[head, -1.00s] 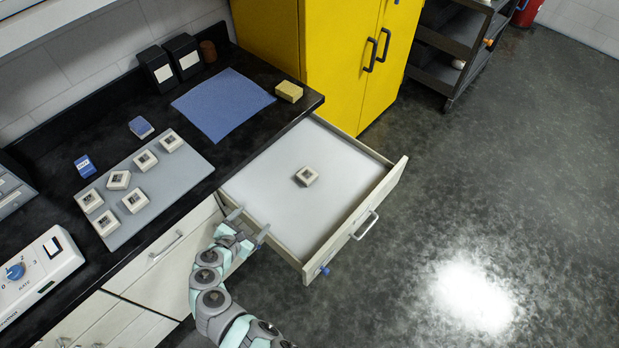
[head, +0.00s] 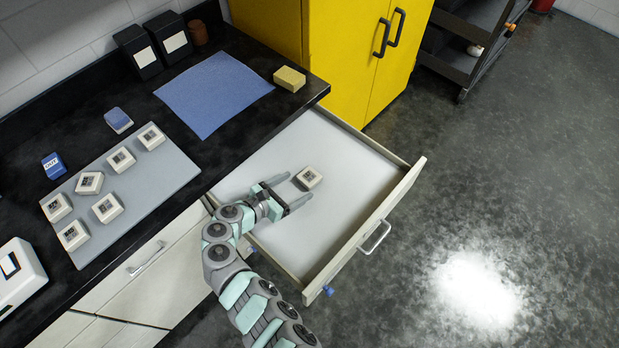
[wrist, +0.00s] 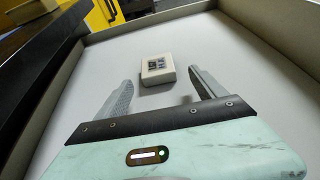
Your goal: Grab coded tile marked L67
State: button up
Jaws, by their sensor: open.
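A single white coded tile (head: 308,178) lies in the open drawer; its marking is too small to read. It also shows in the wrist view (wrist: 158,68), just beyond and between my fingertips. My gripper (head: 297,189) is open and empty, low over the drawer floor, with its fingers pointing at this tile. Several similar coded tiles (head: 107,208) sit on a grey mat (head: 160,185) on the black counter. Their codes cannot be read, so I cannot tell which tile is L67.
The drawer (head: 345,160) has raised walls around the tile. A blue cloth (head: 213,92), a yellow sponge (head: 289,78), two black containers (head: 138,50) and small blue blocks (head: 53,165) are on the counter. A yellow cabinet (head: 345,60) stands behind the drawer.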

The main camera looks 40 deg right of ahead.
aim_at(306, 180)
jog(key=x, duration=0.2)
jog(key=b+x, duration=0.1)
jog(key=x, duration=0.2)
jog(key=shift+w+d+r, duration=0.2)
jog(key=shift+c, duration=0.2)
jog(key=c, duration=1.6)
jog(key=shift+o, duration=0.2)
jog(key=shift+r, duration=0.15)
